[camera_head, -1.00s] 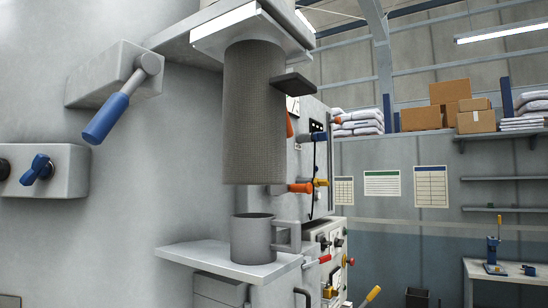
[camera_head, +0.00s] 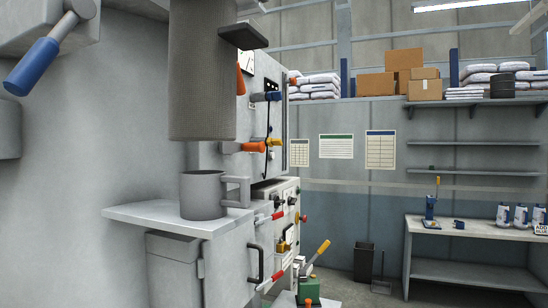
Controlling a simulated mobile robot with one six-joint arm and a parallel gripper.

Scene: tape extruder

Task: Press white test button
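I cannot make out a white test button in this view. A grey machine front (camera_head: 98,140) fills the left side. Further back, an upright grey panel (camera_head: 261,120) carries orange, blue and yellow handles and a dark cable. Below it, a lower control panel (camera_head: 280,206) carries small dark knobs, a red knob and red-tipped levers. Details on both panels are small and seen at a steep angle. My gripper is not in view.
A ledge (camera_head: 160,220) juts from the machine with a grey mug (camera_head: 203,195) on it, below a hanging mesh cylinder (camera_head: 202,80). A blue lever (camera_head: 32,67) sticks out at upper left. A workbench (camera_head: 480,232) stands at right. Floor shows before a dark bin (camera_head: 364,262).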

